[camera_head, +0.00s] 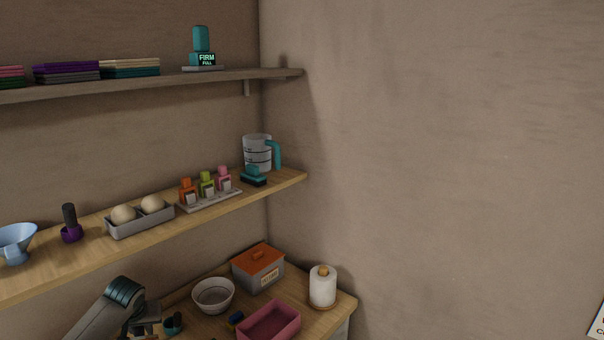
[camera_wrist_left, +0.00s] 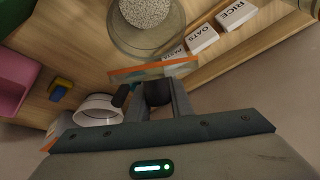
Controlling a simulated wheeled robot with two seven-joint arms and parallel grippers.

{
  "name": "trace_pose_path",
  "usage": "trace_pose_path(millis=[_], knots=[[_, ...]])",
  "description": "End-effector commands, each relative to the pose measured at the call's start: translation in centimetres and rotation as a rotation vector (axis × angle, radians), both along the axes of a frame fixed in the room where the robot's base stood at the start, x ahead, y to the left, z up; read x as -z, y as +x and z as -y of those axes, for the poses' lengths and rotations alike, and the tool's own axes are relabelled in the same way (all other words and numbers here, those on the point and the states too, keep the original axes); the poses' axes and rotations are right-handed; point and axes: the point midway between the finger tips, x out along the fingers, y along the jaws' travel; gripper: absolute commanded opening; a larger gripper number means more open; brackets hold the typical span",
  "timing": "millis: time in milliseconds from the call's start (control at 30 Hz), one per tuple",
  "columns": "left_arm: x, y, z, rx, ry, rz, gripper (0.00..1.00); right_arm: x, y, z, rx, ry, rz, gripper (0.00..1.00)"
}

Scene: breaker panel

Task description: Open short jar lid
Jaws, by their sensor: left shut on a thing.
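My left gripper (camera_wrist_left: 158,98) is shut on a dark knob (camera_wrist_left: 157,90) in the left wrist view. The knob seems to belong to a clear lid with an orange rim (camera_wrist_left: 125,71), seen nearly edge-on just beyond the fingers. Above it in that view stands a short round glass jar (camera_wrist_left: 124,35) with pale speckled contents; it is cut off by the top edge. The lid looks apart from the jar, though the gap is hard to judge. In the head view my left gripper (camera_head: 145,324) is at the bottom edge, mostly cut off; jar and lid do not show there.
Boxes marked oats (camera_wrist_left: 201,38) and rice (camera_wrist_left: 236,13) lie near the jar. A white bowl (camera_head: 213,294), an orange-lidded box (camera_head: 258,276), a pink tray (camera_head: 272,325) and a paper roll (camera_head: 322,288) stand on the counter. A laden shelf (camera_head: 85,250) hangs above.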

Motion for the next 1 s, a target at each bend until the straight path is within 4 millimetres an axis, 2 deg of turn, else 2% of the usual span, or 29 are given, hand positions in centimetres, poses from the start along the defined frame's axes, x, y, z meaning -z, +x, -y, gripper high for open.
trace_pose_path(millis=[400, 800, 1000], knots=[[0.05, 0.11, 0.05, -0.001, -0.010, -0.023, 0.00, 0.01, 0.01, -0.42, 0.002, 0.004, 0.000, 0.31], [0.46, 0.58, -0.11, -0.009, -0.071, -0.202, 0.00, 0.02, 0.02, -0.39, 0.002, 0.004, 0.000, 0.31], [0.49, 0.54, -0.13, -0.008, -0.076, -0.220, 0.00, 0.01, 0.03, -0.25, 0.001, 0.002, 0.001, 0.31]])
